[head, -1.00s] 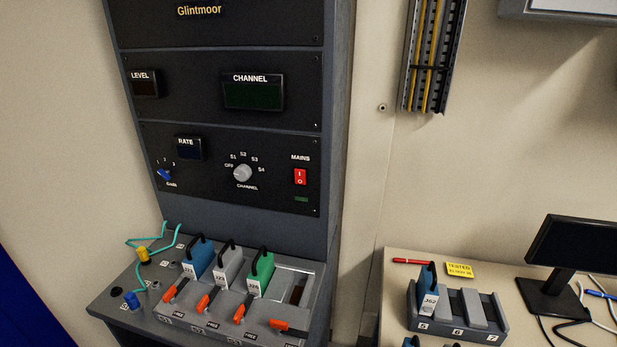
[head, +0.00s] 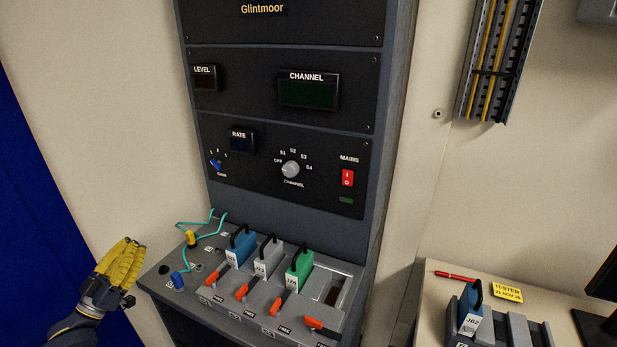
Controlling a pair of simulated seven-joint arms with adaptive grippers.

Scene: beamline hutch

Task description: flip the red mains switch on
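The red mains switch (head: 347,178) is a small rocker marked I above and O below, under the MAINS label on the right side of the black rack panel (head: 262,184). A dim green indicator (head: 346,200) sits just beneath it. I cannot make out which way the rocker is tipped. My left gripper (head: 133,243), with yellow fingers, is at the lower left, beside the rack's shelf and well away from the switch. Its fingers look close together, but the angle does not show whether they are shut. Nothing shows in them. My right gripper is out of view.
The shelf (head: 160,285) below the panel holds blue, grey and green plug-in modules with orange levers, plus teal cables (head: 186,248). A channel knob (head: 290,169) lies left of the switch. The space before the panel is clear. A bench (head: 434,300) stands at right.

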